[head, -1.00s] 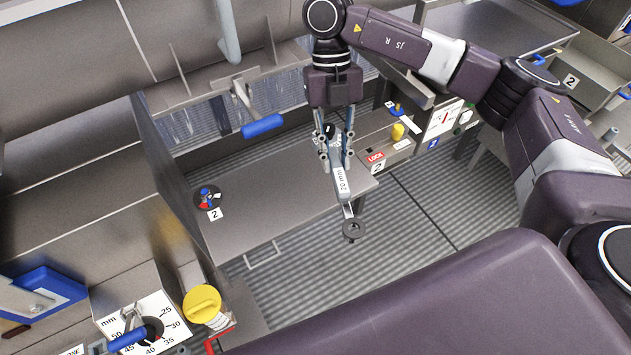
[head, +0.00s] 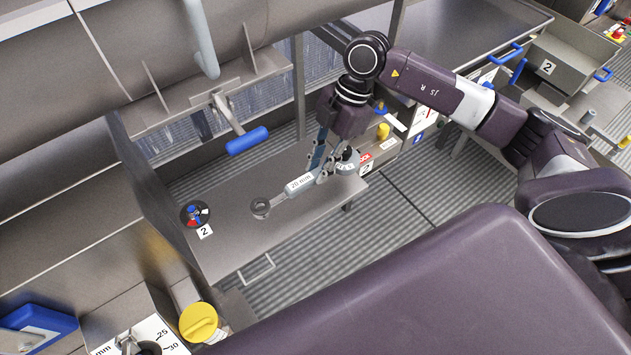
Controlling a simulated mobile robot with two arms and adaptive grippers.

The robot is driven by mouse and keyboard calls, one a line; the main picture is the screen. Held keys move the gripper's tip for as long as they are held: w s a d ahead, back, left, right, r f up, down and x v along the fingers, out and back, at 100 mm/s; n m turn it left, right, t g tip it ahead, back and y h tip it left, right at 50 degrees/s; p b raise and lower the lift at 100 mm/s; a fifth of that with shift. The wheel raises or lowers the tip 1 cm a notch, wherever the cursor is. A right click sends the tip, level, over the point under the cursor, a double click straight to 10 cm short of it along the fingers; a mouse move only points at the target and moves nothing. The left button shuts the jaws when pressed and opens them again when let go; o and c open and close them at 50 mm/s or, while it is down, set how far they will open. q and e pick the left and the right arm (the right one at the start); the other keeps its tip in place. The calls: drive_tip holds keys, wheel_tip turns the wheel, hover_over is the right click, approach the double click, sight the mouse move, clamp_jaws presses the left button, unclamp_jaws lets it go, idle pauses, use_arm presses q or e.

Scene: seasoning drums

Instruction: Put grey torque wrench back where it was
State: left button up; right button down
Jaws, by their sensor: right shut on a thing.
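The grey torque wrench (head: 299,187) has a white "20 mm" label and a dark ring-shaped head (head: 261,207). It is in the head view, over the grey metal bench (head: 235,250), with its ring head pointing left. My right gripper (head: 322,172) is shut on the wrench near its handle end, at the bench's right part. I cannot tell whether the wrench touches the bench top or is a little above it. My left gripper is not in view.
A round dial with red and blue parts (head: 195,213) sits on the bench's left, beside a "2" label. A blue-handled lever (head: 247,141) hangs behind the bench. A yellow knob (head: 198,322) is at the front left.

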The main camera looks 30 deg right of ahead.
wheel_tip(320, 180, down, 6)
drive_tip(key=shift+r+p, duration=0.25)
drive_tip(key=shift+p, duration=0.3)
drive_tip(key=shift+f, duration=0.1)
drive_tip(key=c, duration=1.8)
unclamp_jaws()
drive_tip(key=shift+o, duration=0.2)
drive_tip(key=b+v, duration=0.3)
drive_tip(key=v, duration=0.8)
drive_tip(key=shift+d+r, duration=0.15)
drive_tip(key=shift+r, duration=0.35)
